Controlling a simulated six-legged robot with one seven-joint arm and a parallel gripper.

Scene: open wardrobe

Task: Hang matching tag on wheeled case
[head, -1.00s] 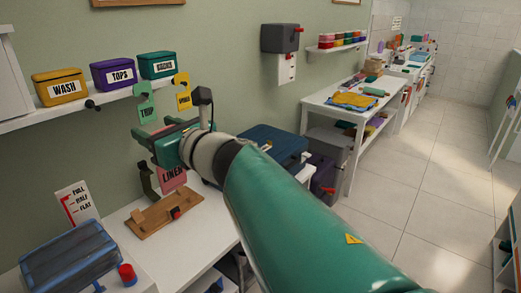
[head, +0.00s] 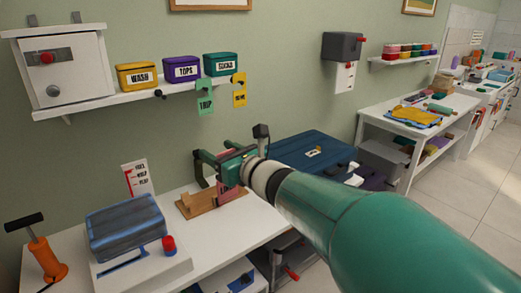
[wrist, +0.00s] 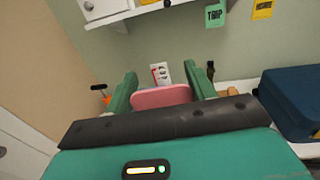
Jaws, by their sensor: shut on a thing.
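My gripper (head: 212,168) is shut on a pink tag (wrist: 160,97), which sits between the green fingers in the wrist view. In the head view the pink tag (head: 234,190) shows partly below the gripper, just above a wooden stand; whether they touch I cannot tell. A green tag marked TRIP (head: 205,97) and a yellow tag (head: 239,90) hang below the wall shelf. A dark blue case (head: 290,146) with a small pale label lies to the right of my gripper, partly hidden by my arm. I cannot see wheels on it.
The wooden stand (head: 196,203) is on the white bench. Bins marked WASH (head: 137,76) and TOPS (head: 181,68) stand on the shelf.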

